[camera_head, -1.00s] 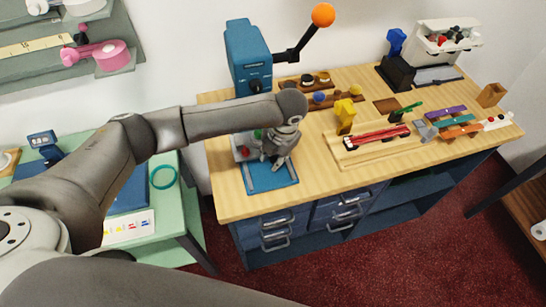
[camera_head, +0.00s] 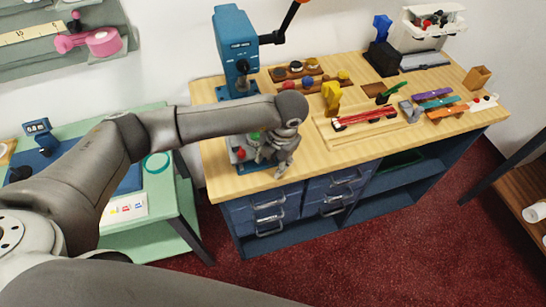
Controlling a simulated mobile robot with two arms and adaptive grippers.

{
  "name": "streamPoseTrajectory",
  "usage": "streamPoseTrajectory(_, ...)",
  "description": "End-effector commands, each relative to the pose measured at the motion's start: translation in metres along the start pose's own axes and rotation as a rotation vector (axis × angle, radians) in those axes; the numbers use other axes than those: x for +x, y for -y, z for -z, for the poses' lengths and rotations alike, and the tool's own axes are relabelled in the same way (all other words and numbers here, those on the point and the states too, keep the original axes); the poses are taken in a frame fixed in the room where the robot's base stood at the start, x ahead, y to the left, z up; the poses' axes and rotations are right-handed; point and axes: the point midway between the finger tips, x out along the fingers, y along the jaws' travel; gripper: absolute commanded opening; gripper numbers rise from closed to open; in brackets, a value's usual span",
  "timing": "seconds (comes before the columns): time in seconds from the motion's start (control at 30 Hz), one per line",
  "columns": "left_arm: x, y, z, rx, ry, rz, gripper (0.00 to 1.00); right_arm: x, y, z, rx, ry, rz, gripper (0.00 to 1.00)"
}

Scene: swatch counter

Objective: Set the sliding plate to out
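The blue press (camera_head: 238,50) stands at the back left of the wooden counter, with an orange-knobbed lever. Its base, with a green and a red button (camera_head: 240,153), sits in front of it. Only a small blue part of the sliding plate (camera_head: 246,166) shows at the base's front; my arm and gripper hide the rest. My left gripper (camera_head: 279,163) is low over the front of the base, at the plate. Whether its fingers are apart or closed, and whether they touch the plate, I cannot tell. My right gripper is not in view.
To the right, a wooden tray (camera_head: 350,138) holds a red slide piece and a yellow clamp. Racks of knobs (camera_head: 300,70) stand behind. Colored swatches (camera_head: 440,102) lie further right. A green table (camera_head: 175,195) is at the left. Bare counter lies along the front edge.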

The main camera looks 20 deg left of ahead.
Motion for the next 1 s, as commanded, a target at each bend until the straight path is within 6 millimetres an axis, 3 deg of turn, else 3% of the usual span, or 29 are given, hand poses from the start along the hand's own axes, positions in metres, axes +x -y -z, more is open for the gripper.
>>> streamPoseTrajectory(0.1, 0.002, 0.0, 0.001, 0.0, -0.005, 0.0, 0.44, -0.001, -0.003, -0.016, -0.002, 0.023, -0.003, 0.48)
streamPoseTrajectory(0.2, 0.002, 0.0, 0.001, -0.001, -0.003, 0.0, 0.44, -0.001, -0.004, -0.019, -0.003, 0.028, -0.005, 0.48)
streamPoseTrajectory(0.53, -0.008, -0.002, -0.001, -0.003, 0.002, -0.003, 0.44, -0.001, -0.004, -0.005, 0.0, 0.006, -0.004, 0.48)
streamPoseTrajectory(1.0, -0.099, -0.001, -0.001, -0.002, 0.005, -0.002, 0.44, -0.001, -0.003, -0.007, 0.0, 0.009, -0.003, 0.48)
